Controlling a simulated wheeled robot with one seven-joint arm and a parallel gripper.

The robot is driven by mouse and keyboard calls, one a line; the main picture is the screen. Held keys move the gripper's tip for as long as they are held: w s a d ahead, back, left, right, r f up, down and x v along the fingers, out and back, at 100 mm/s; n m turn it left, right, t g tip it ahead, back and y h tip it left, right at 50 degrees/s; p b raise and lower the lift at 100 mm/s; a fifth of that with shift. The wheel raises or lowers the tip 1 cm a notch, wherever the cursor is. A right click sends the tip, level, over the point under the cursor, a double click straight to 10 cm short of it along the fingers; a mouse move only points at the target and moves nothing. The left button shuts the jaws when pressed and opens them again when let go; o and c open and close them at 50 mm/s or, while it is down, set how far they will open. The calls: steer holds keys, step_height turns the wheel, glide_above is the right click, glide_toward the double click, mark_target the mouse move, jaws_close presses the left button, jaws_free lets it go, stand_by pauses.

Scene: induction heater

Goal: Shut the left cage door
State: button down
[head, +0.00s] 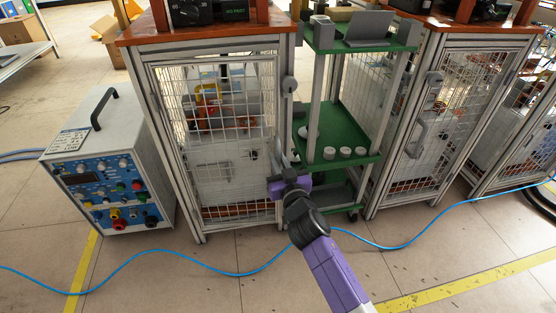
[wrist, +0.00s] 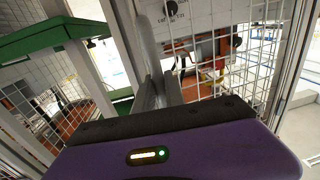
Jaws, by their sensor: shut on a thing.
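The left cage door (head: 213,150) is a wire-mesh panel in a grey metal frame on the left wooden-topped cabinet. It looks flush or nearly flush with the cabinet front; I cannot tell whether a small gap is left. My purple gripper (head: 284,178) is at the door's right edge, at about mid-height, shut on the grey door handle (head: 279,152). In the wrist view, the handle (wrist: 147,45) rises from between the dark fingers, with the door mesh (wrist: 268,45) to its right. The fingertips' contact is partly hidden.
A green shelf trolley (head: 345,125) stands just right of the door. A second mesh cage (head: 425,130) is beyond it. A grey instrument box (head: 108,165) stands left of the cabinet. A blue cable (head: 165,254) crosses the floor in front; the floor there is otherwise mostly clear.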

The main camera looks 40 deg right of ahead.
stand_by(0.4)
steer(key=shift+w+d, duration=1.3)
steer(key=c, duration=1.4)
jaws_free()
steer(key=v, duration=0.7)
steer(key=shift+s, duration=0.4)
steer(key=shift+a, duration=0.15)
